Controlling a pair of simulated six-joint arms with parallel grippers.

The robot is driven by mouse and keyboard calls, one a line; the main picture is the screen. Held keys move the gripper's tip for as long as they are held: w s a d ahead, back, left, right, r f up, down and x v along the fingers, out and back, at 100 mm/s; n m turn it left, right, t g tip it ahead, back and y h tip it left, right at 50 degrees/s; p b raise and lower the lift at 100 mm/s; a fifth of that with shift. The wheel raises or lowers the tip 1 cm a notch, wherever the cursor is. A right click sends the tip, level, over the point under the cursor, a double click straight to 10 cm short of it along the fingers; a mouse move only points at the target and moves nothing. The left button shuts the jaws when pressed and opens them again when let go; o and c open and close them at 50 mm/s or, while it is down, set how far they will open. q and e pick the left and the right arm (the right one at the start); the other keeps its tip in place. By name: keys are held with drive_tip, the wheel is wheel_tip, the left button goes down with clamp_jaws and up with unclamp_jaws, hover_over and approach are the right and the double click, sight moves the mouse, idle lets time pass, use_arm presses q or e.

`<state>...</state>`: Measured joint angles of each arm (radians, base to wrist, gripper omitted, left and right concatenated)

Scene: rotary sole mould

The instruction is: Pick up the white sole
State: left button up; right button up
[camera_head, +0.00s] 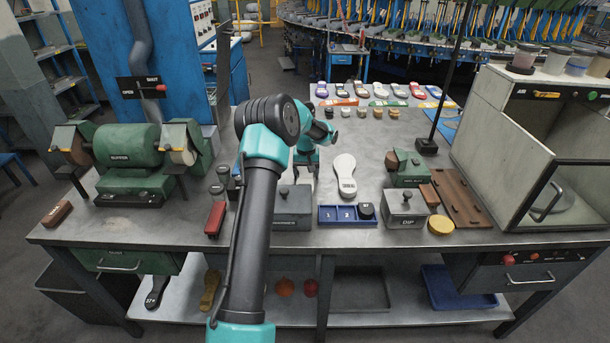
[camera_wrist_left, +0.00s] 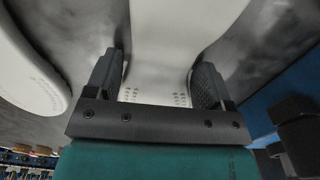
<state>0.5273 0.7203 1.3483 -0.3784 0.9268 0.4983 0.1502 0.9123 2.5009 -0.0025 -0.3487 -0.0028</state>
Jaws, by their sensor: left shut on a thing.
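In the left wrist view a white sole (camera_wrist_left: 165,35) runs between the two fingers of my left gripper (camera_wrist_left: 160,80). The fingers are shut on its narrow part, and rows of small dots show on it near the palm. A second pale sole-shaped piece (camera_wrist_left: 25,70) lies to the left of the gripper there. In the head view my left gripper (camera_head: 306,166) is low over the middle of the bench, partly hidden by my arm. A white sole-shaped piece with a dark label (camera_head: 344,165) shows just right of it. My right gripper is not in view.
A blue tray (camera_head: 334,221) marked 1 and 2 and a grey DIP box (camera_head: 405,207) stand at the bench front. A green buffer machine (camera_head: 128,147) is at left, a grey cabinet (camera_head: 497,120) at right. Several coloured soles line the back.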

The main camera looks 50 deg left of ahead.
sight(306, 172)
use_arm(q)
drive_tip(key=c, duration=0.3)
wheel_tip(306, 172, up, 10)
idle(0.7)
idle(0.3)
